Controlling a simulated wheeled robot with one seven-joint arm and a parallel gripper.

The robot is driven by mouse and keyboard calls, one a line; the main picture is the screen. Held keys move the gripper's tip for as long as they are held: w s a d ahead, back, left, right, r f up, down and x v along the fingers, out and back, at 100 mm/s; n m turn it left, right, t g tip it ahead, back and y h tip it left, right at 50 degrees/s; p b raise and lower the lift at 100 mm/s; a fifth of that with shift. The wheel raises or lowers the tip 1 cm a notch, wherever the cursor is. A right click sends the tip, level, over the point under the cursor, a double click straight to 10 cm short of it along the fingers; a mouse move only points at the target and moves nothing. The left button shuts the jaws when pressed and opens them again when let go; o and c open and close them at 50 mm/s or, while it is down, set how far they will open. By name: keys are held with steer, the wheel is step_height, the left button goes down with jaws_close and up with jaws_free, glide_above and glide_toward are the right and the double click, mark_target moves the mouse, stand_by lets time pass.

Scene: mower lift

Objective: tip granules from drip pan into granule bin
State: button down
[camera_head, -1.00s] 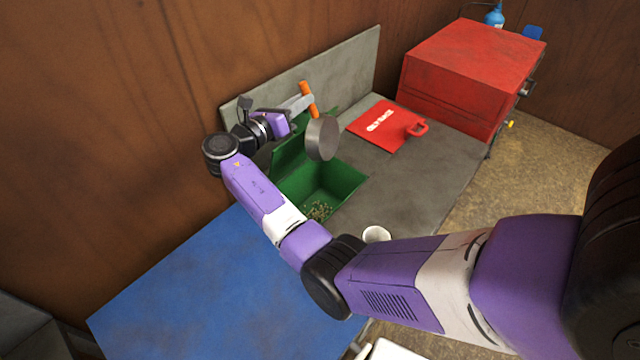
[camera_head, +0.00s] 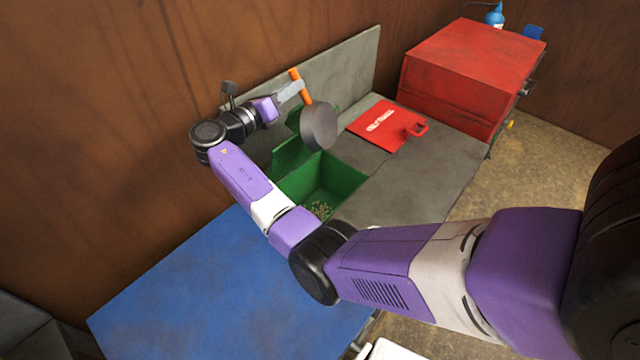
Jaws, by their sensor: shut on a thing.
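My gripper (camera_head: 297,88) is shut on the orange handle (camera_head: 300,84) of the grey drip pan (camera_head: 319,127). Granules (camera_head: 320,210) lie on the bin floor near the front. No granules are visible on the pan.
A red flat piece with a handle (camera_head: 388,128) lies on the grey bench right of the bin. A red cabinet (camera_head: 470,65) stands behind it, with a blue bottle (camera_head: 494,16) on top. A blue surface (camera_head: 200,280) lies at the front left.

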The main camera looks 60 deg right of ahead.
steer(key=shift+w+r+n, duration=0.4)
steer(key=shift+w, duration=0.2)
steer(key=shift+w+f+n+h, duration=0.1)
steer(key=shift+w+n+h, duration=0.15)
steer(key=shift+w+n, duration=0.75)
steer(key=shift+w+f+n+h, duration=0.1)
steer(key=shift+w+n+h, duration=0.15)
steer(key=shift+w+n, duration=0.75)
steer(key=shift+w+r+n+t, duration=0.15)
steer(key=shift+w+r+n, duration=0.15)
steer(key=shift+w, duration=0.35)
steer(key=shift+w+r+n+t, duration=0.15)
steer(key=shift+w+n, duration=0.15)
steer(key=shift+w, duration=0.3)
steer(key=shift+w+r, duration=0.15)
steer(key=shift+w, duration=0.05)
steer(key=shift+w+r+n, duration=0.15)
steer(key=shift+r+n, duration=0.05)
steer(key=shift+n, duration=0.2)
stand_by(0.5)
